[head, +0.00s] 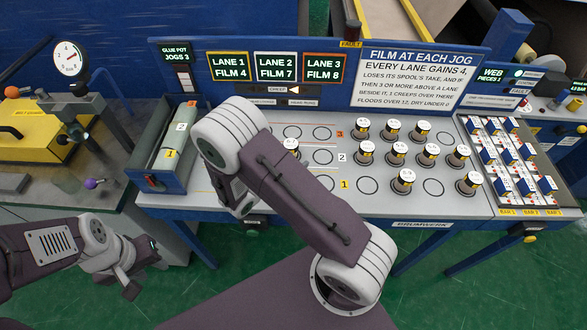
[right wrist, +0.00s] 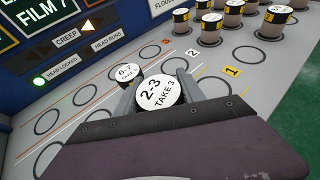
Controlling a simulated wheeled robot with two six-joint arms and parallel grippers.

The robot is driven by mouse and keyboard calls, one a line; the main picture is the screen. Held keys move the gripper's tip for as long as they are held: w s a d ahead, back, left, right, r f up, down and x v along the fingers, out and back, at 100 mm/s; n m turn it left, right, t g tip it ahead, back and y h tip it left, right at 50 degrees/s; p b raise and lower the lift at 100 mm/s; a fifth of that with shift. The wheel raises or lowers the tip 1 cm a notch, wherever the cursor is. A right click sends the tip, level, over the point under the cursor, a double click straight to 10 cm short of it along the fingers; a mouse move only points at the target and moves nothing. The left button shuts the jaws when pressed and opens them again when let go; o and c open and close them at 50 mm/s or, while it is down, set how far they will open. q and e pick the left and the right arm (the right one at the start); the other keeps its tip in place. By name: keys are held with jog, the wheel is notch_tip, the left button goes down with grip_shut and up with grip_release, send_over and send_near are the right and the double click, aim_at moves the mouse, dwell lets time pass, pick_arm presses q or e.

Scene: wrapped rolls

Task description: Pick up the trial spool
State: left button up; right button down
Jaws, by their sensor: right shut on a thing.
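My right gripper (right wrist: 158,92) is shut on a spool (right wrist: 158,91) with a white top marked "2-3 TAKE 3", seen in the right wrist view. In the head view my right forearm and wrist hide that spool and the fingertips. A second spool (right wrist: 127,72) marked "6-7" stands just beyond the held one; it also shows in the head view (head: 291,145). I cannot tell whether the held spool is clear of the board. My left gripper (head: 142,268) is open and empty at the lower left, away from the board.
Several black-and-yellow spools (head: 403,182) stand in ringed spots on the right of the grey board (head: 320,208). A blue trough (head: 160,150) stands at the left end, a rack of wrapped pieces (head: 516,168) at the right. Signs line the back.

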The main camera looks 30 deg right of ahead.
jog(key=s+d+r+p, duration=0.1)
jog(key=s+r+p, duration=0.6)
jog(key=s+p, duration=0.3)
jog(key=shift+s+d, duration=0.15)
jog(key=shift+s, duration=0.7)
